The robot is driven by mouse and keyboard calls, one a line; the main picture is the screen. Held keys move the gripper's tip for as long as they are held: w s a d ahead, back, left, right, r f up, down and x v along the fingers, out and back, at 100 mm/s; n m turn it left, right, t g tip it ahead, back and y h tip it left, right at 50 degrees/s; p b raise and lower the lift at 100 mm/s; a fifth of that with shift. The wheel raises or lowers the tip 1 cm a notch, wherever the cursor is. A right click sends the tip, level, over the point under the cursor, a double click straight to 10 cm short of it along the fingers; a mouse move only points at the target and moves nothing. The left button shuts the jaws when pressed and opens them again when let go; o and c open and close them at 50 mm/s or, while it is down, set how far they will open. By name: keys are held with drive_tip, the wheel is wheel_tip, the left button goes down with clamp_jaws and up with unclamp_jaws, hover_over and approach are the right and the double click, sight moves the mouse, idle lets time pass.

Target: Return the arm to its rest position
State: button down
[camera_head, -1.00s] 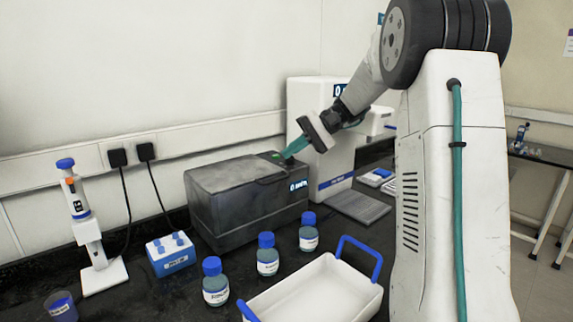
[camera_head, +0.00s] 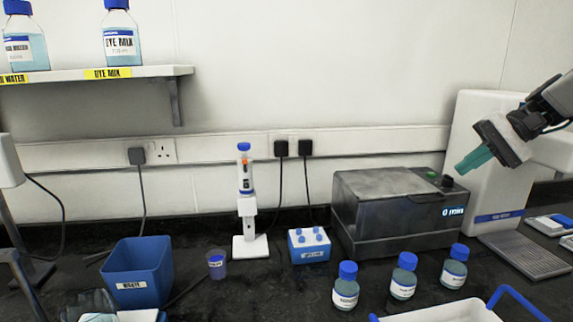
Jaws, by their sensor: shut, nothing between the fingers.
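My gripper (camera_head: 474,160) is at the right of the head view, its teal fingers shut and empty, pointing down and to the left. It is in the air just right of and above the grey box-shaped device (camera_head: 395,208) with a lit display and a green button on top. The fingers look apart from the device. A white machine (camera_head: 470,120) stands behind the gripper. Most of my arm is outside the frame at the right.
Three blue-capped bottles (camera_head: 403,278) stand before the device, near a white tray (camera_head: 445,314) with blue handles. A blue bin (camera_head: 138,272), small cup (camera_head: 217,265), pipette on its stand (camera_head: 246,200) and blue tube rack (camera_head: 309,246) are left. A shelf (camera_head: 120,74) holds two bottles.

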drive_tip(key=s+a+n+g+h, duration=0.1)
drive_tip(key=s+a+h, duration=0.1)
drive_tip(key=s+a, duration=0.55)
drive_tip(key=s+a+f+n+h, duration=0.2)
drive_tip(key=s+f, duration=0.3)
drive_tip(key=s, duration=0.5)
drive_tip(key=s+a+f+n+t+h, duration=0.1)
drive_tip(key=s+a+f+h, duration=0.3)
drive_tip(key=s, duration=0.6)
wheel_tip(320, 180, down, 2)
drive_tip(key=shift+s+a+f+n+h, duration=0.15)
drive_tip(key=shift+s+n+h, duration=0.2)
drive_tip(key=shift+h, duration=0.45)
drive_tip(key=shift+w, duration=0.1)
